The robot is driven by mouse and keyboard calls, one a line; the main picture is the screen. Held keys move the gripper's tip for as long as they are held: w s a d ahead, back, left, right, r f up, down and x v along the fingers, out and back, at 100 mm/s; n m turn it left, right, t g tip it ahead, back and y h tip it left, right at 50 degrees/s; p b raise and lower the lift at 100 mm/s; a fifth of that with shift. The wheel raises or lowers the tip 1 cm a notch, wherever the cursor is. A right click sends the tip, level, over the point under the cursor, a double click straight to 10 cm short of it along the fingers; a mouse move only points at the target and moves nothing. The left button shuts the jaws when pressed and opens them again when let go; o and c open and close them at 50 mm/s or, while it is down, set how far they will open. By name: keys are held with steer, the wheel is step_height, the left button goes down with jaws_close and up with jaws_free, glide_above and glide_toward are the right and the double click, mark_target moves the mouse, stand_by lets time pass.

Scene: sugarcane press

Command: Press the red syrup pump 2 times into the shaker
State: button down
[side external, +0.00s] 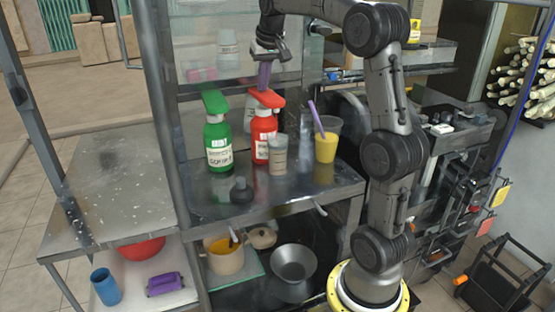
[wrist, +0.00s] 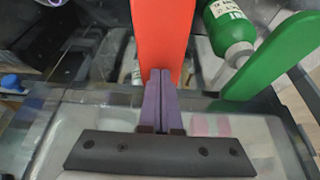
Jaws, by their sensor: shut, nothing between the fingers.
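The red syrup pump (side external: 264,128) stands upright on the metal shelf, its red head on top. In the wrist view its red head (wrist: 162,30) fills the upper middle. A greyish translucent cup (side external: 278,158), which looks like the shaker, stands just in front of the red bottle, below its head. My gripper (side external: 263,87) is shut and empty, its purple fingers pointing down at the back of the red pump head. In the wrist view its fingertips (wrist: 160,74) overlap the red head; I cannot tell whether they touch it.
A green pump bottle (side external: 217,140) stands left of the red one, close by. A yellow-filled cup (side external: 326,147) with a purple straw stands to the right. The metal table (side external: 110,190) at left is clear.

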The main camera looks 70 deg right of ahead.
steer(key=shift+f, duration=1.4)
steer(key=shift+r, duration=2.25)
steer(key=shift+r, duration=3)
